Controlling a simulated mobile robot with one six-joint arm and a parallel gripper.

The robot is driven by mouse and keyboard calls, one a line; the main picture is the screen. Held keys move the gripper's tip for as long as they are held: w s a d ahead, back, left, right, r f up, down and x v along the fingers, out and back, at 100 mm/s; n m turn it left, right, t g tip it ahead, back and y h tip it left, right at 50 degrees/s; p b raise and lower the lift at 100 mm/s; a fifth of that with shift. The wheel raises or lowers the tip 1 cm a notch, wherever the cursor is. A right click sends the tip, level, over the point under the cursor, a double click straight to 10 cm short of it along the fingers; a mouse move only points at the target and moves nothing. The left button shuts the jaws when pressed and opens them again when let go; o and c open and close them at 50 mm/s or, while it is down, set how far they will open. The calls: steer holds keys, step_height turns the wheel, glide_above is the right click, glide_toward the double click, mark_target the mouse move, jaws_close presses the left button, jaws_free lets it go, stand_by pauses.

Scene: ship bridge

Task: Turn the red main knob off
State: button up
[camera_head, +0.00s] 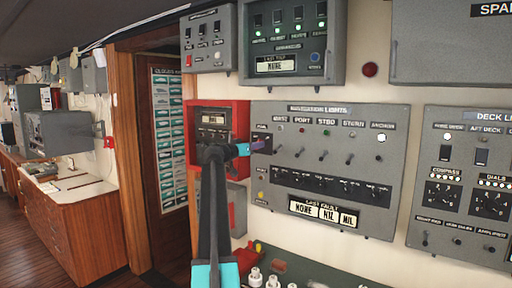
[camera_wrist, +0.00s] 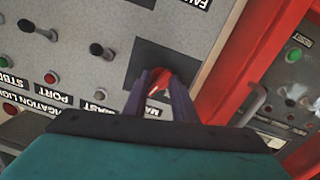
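The red main knob (camera_wrist: 160,80) sits on a dark square plate at the corner of the grey navigation lights panel (camera_head: 345,128). The wrist view shows the panel upside down. My gripper (camera_wrist: 162,84) reaches the panel with its two purple fingers on either side of the knob. Their tips are close to the knob, but I cannot tell whether they press on it. In the head view my gripper (camera_head: 262,146) covers the knob at the panel's left side. The knob looks tilted in the wrist view, and its marks are partly hidden by the fingers.
Black toggle switches (camera_wrist: 102,51) and a red light (camera_wrist: 51,77) lie beside the knob. A red-framed box (camera_head: 196,118) stands just left of the panel. The deck lights panel (camera_head: 465,180) is to the right. A console (camera_head: 320,276) lies below.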

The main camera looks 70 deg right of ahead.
steer(key=shift+d+r, duration=0.15)
steer(key=shift+r, duration=0.05)
